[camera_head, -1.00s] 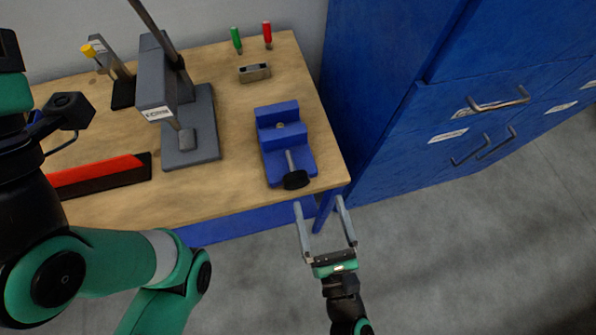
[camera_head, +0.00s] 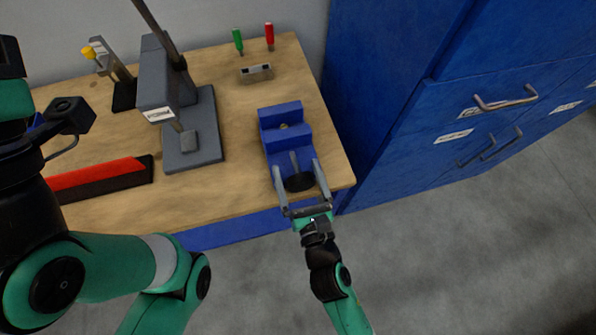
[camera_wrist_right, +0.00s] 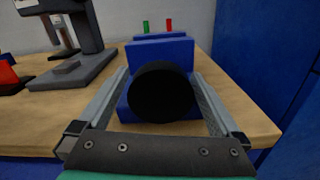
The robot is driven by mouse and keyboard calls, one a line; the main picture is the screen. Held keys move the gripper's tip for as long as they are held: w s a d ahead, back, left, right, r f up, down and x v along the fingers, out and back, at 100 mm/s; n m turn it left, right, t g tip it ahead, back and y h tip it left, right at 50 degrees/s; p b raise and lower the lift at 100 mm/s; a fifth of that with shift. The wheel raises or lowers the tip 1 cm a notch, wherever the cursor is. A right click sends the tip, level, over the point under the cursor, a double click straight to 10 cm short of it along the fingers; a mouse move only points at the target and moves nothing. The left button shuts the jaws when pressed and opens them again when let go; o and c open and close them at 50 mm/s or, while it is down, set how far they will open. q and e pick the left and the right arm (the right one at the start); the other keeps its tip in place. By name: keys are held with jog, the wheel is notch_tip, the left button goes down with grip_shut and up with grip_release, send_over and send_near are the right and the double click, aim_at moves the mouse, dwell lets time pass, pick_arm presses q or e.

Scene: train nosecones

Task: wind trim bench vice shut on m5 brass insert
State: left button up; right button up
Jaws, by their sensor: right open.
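The blue bench vice (camera_head: 283,133) stands near the right front edge of the wooden bench. A small brass-coloured insert (camera_head: 284,126) shows between its jaws; whether the jaws touch it I cannot tell. The vice's black handle knob (camera_head: 299,182) faces the front. My right gripper (camera_head: 297,168) is open, with one finger on each side of the knob. In the right wrist view the black knob (camera_wrist_right: 161,92) sits between the open fingers (camera_wrist_right: 160,85), with gaps on both sides, and hides much of the vice (camera_wrist_right: 165,52). My left gripper is not in view.
A grey press (camera_head: 192,120) stands left of the vice. A red and black strip (camera_head: 100,177) lies at the front left. A small metal block (camera_head: 256,73) and green and red-handled tools (camera_head: 269,35) are behind. Blue cabinets (camera_head: 400,110) rise close on the right.

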jog(key=c, duration=1.3)
jog(key=shift+r+m+p, duration=0.1)
jog(key=shift+m+p, duration=0.25)
jog(key=shift+m, duration=0.35)
jog(key=m, duration=0.3)
